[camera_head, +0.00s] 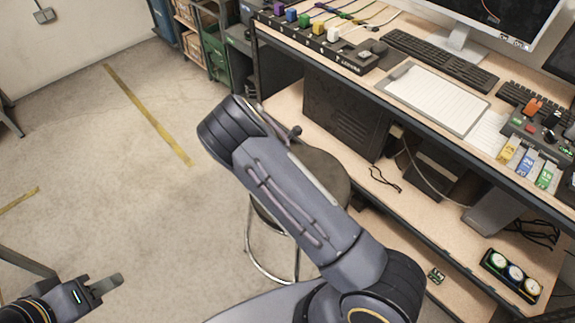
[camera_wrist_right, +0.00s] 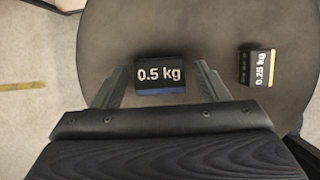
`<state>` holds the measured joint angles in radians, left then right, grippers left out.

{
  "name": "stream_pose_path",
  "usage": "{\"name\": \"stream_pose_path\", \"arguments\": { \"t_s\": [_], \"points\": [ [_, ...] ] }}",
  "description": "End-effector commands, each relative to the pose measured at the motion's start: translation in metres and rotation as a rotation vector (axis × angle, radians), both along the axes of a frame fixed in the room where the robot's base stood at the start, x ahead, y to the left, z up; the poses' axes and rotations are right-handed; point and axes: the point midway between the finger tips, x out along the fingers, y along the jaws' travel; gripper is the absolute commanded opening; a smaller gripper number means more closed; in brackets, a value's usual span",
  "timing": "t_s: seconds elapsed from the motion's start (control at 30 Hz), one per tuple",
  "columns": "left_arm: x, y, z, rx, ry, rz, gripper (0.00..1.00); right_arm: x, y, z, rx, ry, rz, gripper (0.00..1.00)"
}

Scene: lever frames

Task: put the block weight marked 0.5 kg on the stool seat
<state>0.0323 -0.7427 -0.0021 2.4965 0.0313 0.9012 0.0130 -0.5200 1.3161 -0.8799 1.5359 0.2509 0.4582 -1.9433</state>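In the right wrist view the black block weight marked 0.5 kg (camera_wrist_right: 160,76), with a blue band, is on the dark round stool seat (camera_wrist_right: 215,30). My right gripper (camera_wrist_right: 160,82) is open, with one finger on each side of the block and a small gap at each. A second block marked 0.25 kg (camera_wrist_right: 258,68) is on the seat to the right, outside the fingers. In the head view the stool seat (camera_head: 328,172) is partly hidden behind my right arm, which also hides the blocks and right gripper. My left gripper (camera_head: 106,286) is at lower left, seen side-on, away from the stool.
A workbench with a clipboard (camera_head: 433,97), keyboard (camera_head: 440,60) and monitor stands at right. Its lower shelf holds a tray of round gauges (camera_head: 511,275). Shelving with bins (camera_head: 215,58) stands at the back.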

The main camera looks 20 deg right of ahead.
Motion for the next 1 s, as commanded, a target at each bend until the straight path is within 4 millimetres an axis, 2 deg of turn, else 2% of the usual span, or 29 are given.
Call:
{"name": "stream_pose_path", "arguments": {
  "t_s": [0.37, 0.47, 0.8, 1.0],
  "points": [
    [0.0, 0.0, 0.002, 0.0, 0.0, 0.0, 0.36, 0.0, 0.002, 0.006, 0.001, -0.002, 0.001, 0.69],
    [0.0, 0.0, 0.001, 0.0, 0.0, 0.0, 0.36, -0.001, 0.007, 0.019, 0.002, -0.003, 0.002, 0.69],
    [0.0, 0.0, -0.004, 0.0, 0.0, 0.0, 0.36, -0.01, 0.033, 0.085, 0.002, -0.004, 0.003, 0.69],
    [0.0, 0.0, -0.004, 0.0, 0.0, 0.0, 0.36, -0.014, 0.041, 0.108, 0.001, -0.002, 0.0, 0.69]
  ]
}}
